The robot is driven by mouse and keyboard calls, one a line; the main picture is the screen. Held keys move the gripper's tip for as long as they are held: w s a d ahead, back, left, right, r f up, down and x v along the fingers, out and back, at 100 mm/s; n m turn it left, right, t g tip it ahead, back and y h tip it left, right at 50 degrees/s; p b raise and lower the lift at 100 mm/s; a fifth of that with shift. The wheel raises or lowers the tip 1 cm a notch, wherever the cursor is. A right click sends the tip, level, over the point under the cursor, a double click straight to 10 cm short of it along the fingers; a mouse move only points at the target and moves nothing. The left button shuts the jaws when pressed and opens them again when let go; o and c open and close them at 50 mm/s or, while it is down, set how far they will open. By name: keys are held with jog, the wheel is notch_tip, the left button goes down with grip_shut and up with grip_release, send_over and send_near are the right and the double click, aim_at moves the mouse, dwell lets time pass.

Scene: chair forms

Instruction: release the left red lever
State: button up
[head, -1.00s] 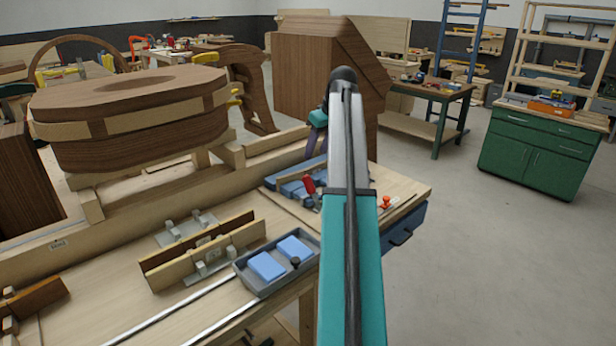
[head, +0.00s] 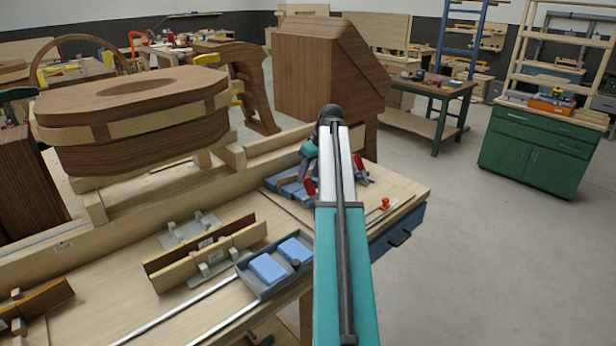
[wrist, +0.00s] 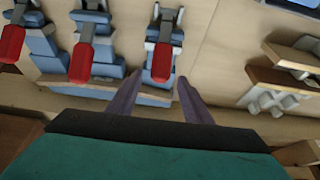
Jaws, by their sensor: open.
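Three red-handled levers on blue-grey clamp bases stand in a row in the wrist view: one at the left edge (wrist: 11,44), one in the middle (wrist: 81,63) and one on the right (wrist: 163,62). The wrist view looks turned around, so this right one appears to be the left lever of the head view (head: 310,187). My gripper (wrist: 160,77) is open, its two purple-grey fingers on either side of that lever's red handle. Contact and exact depth cannot be told. Another red lever (head: 361,178) shows right of my arm in the head view; my arm hides the middle.
A grey tray with blue blocks (head: 267,268) and a wooden jig with grey clamps (head: 205,254) lie left of my arm on the bench. A small orange-red knob (head: 384,203) stands near the bench's right end. A large brown wooden form (head: 308,75) rises behind.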

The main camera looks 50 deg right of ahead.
jog(key=shift+p+x, duration=0.35)
jog(key=shift+x, duration=1.05)
grip_shut()
